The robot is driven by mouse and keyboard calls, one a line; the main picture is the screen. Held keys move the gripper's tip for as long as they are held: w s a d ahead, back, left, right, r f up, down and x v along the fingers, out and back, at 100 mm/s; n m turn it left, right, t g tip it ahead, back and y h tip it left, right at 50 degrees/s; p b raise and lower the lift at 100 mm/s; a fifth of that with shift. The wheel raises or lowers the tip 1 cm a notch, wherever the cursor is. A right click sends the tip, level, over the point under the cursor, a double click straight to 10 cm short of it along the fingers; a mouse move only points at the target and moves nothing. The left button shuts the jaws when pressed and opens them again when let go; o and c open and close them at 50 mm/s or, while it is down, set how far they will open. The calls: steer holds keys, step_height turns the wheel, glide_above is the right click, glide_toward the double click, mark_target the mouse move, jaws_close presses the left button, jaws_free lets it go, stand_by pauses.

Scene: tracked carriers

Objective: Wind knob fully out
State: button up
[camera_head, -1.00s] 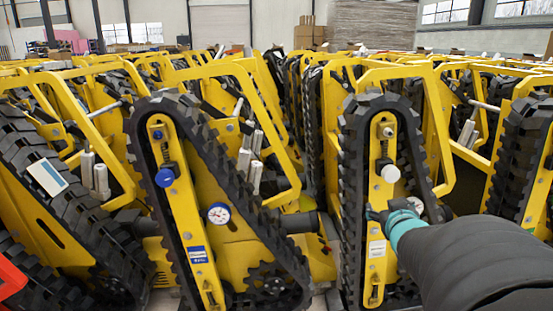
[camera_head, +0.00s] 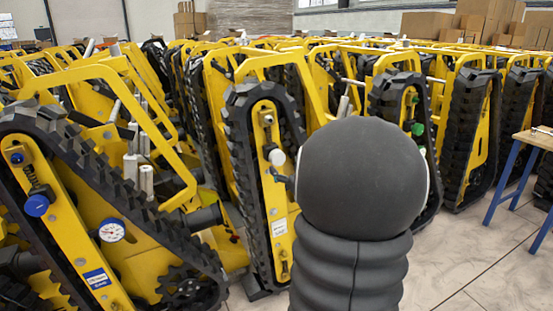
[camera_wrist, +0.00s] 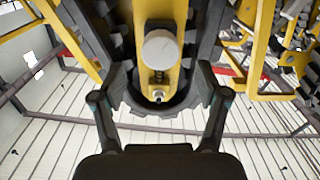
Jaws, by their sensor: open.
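The white round knob (camera_head: 277,157) sits on the yellow plate of the middle carrier, inside its black track. In the wrist view the white knob (camera_wrist: 160,50) shows face-on, with a threaded rod and spring below it in the picture. My gripper (camera_wrist: 162,82) is open, its two fingers apart on either side of the knob's line and touching nothing that I can make out. In the head view my dark arm hides most of the gripper; only a small dark part shows just below and right of the knob.
A left carrier has a blue knob (camera_head: 37,206) and a round gauge (camera_head: 112,231). A right carrier has a green knob (camera_head: 417,129), partly behind my arm. A wooden-topped table (camera_head: 536,138) with blue legs stands at the right. The floor there is clear.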

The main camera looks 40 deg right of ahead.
mark_target(279, 160)
steer(key=x, duration=0.6)
steer(key=shift+w+d, duration=0.1)
steer(key=shift+w, duration=0.15)
steer(key=c, duration=1.2)
